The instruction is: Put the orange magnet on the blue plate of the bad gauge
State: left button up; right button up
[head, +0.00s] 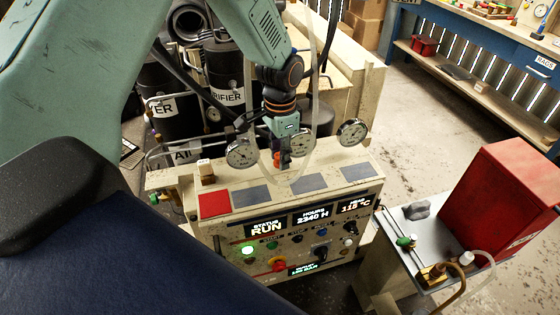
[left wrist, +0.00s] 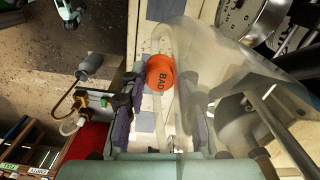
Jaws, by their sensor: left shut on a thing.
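The orange magnet (left wrist: 160,75), a round disc marked BAD, is between the fingers of my left gripper (head: 281,163). In the head view the magnet (head: 277,156) is a small orange patch, mostly hidden by the fingers. The gripper is shut on it above the console top, behind the plates. Three grey-blue plates, left (head: 252,197), middle (head: 309,183) and right (head: 357,172), lie along the console top. Three round gauges, left (head: 241,153), middle (head: 301,143) and right (head: 352,132), stand behind them. Their readings are too small to tell. My right gripper is not in view.
A red plate (head: 214,204) lies left of the grey-blue plates. A clear hose (head: 313,100) hangs close beside my left gripper. A red box (head: 503,197) stands on a side cart at right.

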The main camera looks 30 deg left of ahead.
pick_arm(q)
jog(key=shift+s+f, duration=0.2)
jog(key=shift+s, duration=0.05)
jog(key=shift+s+d+f+p, duration=0.15)
jog(key=shift+s+f+p, duration=0.2)
jog(key=shift+f, duration=0.05)
jog(key=w+d+p, duration=0.2)
jog(key=w+d, duration=0.3)
jog(key=w, duration=0.2)
jog(key=shift+f, duration=0.35)
jog(key=shift+a, duration=0.1)
jog(key=shift+w, duration=0.2)
